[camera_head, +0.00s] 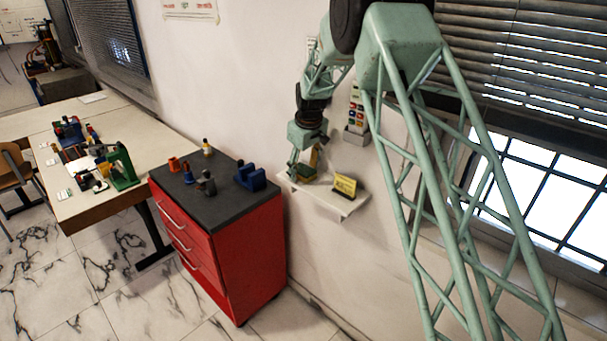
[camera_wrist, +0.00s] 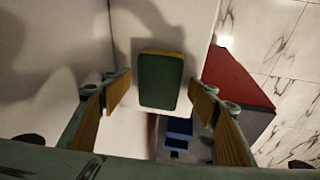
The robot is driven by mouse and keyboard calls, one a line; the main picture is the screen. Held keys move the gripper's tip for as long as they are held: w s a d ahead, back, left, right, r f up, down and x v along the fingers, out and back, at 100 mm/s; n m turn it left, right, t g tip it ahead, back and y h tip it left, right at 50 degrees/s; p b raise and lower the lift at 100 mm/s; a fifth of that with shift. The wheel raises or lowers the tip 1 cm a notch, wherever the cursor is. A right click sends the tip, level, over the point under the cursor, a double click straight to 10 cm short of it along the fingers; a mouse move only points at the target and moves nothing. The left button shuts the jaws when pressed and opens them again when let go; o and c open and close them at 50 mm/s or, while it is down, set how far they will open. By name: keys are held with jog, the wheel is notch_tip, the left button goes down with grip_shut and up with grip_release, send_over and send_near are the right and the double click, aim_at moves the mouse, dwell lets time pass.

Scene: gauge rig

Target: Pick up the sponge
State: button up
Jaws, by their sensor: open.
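The sponge, with a green face and yellow edges, shows in the wrist view (camera_wrist: 160,82) over the white wall shelf (camera_wrist: 190,30). My gripper (camera_wrist: 160,96) is open, with one finger on each side of the sponge and a visible gap to both. In the head view my gripper (camera_head: 301,168) is low over the left part of the small white shelf (camera_head: 325,199). A yellowish patch beside the fingers there is probably the sponge, partly hidden. I cannot tell how far the fingertips are above the shelf.
A red drawer cabinet (camera_head: 250,255) stands to the left, with a blue holder (camera_head: 250,178) and small items on top. The wall is close behind the shelf.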

aim_at(303, 170)
jog(key=shift+f, duration=0.1)
jog(key=shift+c, duration=0.7)
jog(key=c, duration=0.6)
jog(key=shift+s+a+r, duration=0.15)
jog(key=shift+r, duration=0.4)
notch_tip(303, 170, up, 6)
jog(key=s+a, duration=1.2)
jog(key=s, duration=0.3)
jog(key=shift+s+a+b, duration=0.15)
jog(key=shift+b, duration=0.2)
jog(key=shift+o, duration=0.2)
jog(key=shift+c, duration=1.3)
